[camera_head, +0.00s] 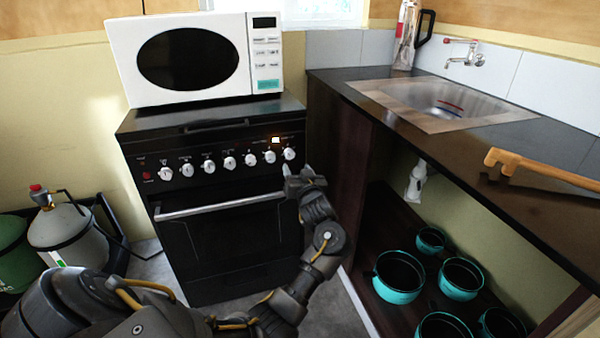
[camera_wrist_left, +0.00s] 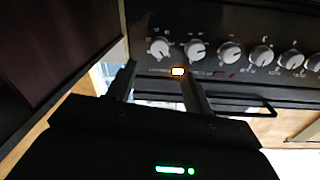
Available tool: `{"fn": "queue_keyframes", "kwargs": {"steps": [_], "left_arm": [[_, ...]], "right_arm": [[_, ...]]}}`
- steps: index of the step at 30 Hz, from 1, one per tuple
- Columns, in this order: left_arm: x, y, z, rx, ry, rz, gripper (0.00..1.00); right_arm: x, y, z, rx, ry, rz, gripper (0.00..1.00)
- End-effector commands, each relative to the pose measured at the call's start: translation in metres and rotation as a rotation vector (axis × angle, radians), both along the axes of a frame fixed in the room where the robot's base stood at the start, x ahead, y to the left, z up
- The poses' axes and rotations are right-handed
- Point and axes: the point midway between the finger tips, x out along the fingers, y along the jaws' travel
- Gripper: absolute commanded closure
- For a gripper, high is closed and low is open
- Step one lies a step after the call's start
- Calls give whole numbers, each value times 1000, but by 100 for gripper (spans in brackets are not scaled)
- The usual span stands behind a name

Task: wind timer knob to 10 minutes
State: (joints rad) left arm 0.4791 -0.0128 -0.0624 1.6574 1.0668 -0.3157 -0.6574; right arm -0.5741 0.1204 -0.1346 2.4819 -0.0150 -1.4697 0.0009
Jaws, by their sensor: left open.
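The black oven (camera_head: 222,240) has a front panel with a row of silver-white knobs. Labels are too small to read, so I cannot tell which knob is the timer. The rightmost knob (camera_head: 289,154) is beside a small lit orange display (camera_head: 276,141). My left gripper (camera_head: 297,172) is open and empty, just below and slightly right of that knob. In the left wrist view, where the panel appears upside down, the same end knob (camera_wrist_left: 160,47) lies just beyond and between the open fingertips (camera_wrist_left: 158,72), apparently not touched. My right gripper is not in view.
A white microwave (camera_head: 190,57) stands on the oven. The oven door handle (camera_head: 220,206) runs below the panel. A dark counter (camera_head: 440,140) with a sink is on the right, with teal pots (camera_head: 398,277) beneath. Gas cylinders (camera_head: 62,235) stand at left.

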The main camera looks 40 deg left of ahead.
Motion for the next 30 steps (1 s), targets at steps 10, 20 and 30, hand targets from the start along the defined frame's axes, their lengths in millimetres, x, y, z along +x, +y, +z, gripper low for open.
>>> {"fn": "queue_keyframes", "kwargs": {"steps": [10,20,30], "left_arm": [[-15,-20,0,1,0,0,48],[-17,-24,-11,-14,12,-41,49],[-119,-128,-161,-333,381,-606,49]], "right_arm": [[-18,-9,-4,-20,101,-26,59],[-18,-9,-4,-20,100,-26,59],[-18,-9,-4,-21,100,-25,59]]}}
